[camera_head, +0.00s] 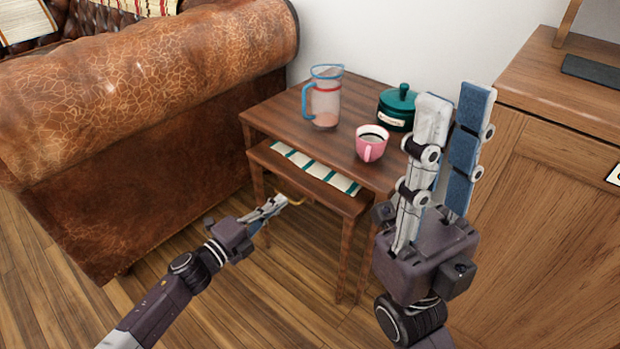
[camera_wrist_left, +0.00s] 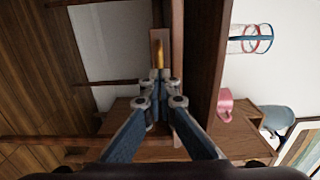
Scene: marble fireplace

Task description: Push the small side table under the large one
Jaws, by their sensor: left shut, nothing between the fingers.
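The large side table (camera_head: 275,118) stands between the sofa and a wooden cabinet. The small side table (camera_head: 320,192) sits lower and partly under it, its front part sticking out. A white and teal striped item (camera_head: 318,168) lies on the small table's top. My left gripper (camera_head: 282,201) is shut and empty, low in front of the small table, near a brass-coloured handle (camera_head: 297,203). In the left wrist view my fingertips (camera_wrist_left: 159,82) point toward the brass piece (camera_wrist_left: 159,54); contact is unclear. My right gripper (camera_head: 456,95) is raised, fingers apart and empty, hiding the tables' right side.
A blue-handled pitcher (camera_head: 325,97), a pink mug (camera_head: 371,143) and a green lidded pot (camera_head: 397,105) stand on the large table. The brown leather sofa (camera_head: 150,90) is close on the left, the cabinet (camera_head: 550,180) on the right. Wooden floor in front is clear.

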